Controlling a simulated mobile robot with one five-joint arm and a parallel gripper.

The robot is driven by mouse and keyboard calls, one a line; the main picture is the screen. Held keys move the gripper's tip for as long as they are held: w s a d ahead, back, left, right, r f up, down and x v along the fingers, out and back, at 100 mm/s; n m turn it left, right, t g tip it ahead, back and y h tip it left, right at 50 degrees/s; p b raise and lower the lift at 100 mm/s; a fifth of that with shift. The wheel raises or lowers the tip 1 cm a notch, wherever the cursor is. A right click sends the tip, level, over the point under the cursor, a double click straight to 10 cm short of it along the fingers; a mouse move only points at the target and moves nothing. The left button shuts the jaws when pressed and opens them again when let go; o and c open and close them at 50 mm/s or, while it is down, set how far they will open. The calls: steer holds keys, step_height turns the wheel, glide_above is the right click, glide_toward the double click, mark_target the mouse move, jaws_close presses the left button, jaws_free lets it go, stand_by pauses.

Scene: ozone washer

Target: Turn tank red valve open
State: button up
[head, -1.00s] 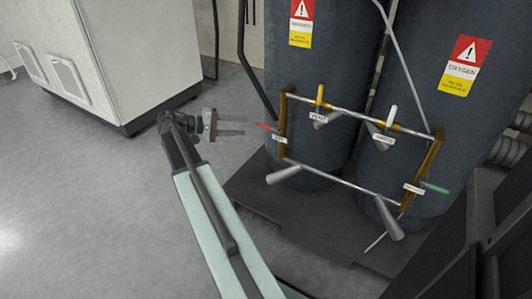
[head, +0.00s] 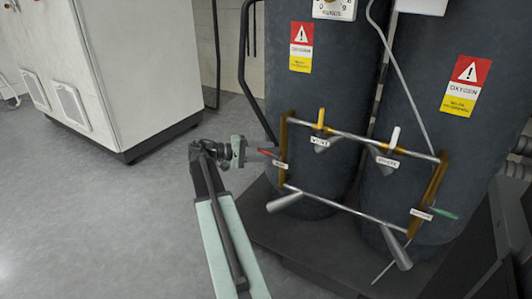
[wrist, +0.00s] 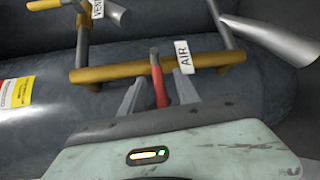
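The red valve handle (head: 266,152) sits on the left brass pipe (head: 283,135) of the tank manifold. In the wrist view the red handle (wrist: 158,88) points back toward my gripper (wrist: 157,93), beside a white AIR tag (wrist: 184,57). My gripper is open, with one finger on each side of the handle and visible gaps between. In the head view my gripper (head: 256,153) is at the left of the manifold, level with the red handle, and its fingers are partly hard to make out.
Two dark tanks (head: 425,110) stand behind the pipes. A yellow handle (head: 321,117), a white handle (head: 395,135) and a green handle (head: 443,212) are on the same manifold. A white cabinet (head: 140,75) stands at the left, with clear floor (head: 100,210) in front.

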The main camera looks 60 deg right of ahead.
jaws_close()
stand_by(1.3)
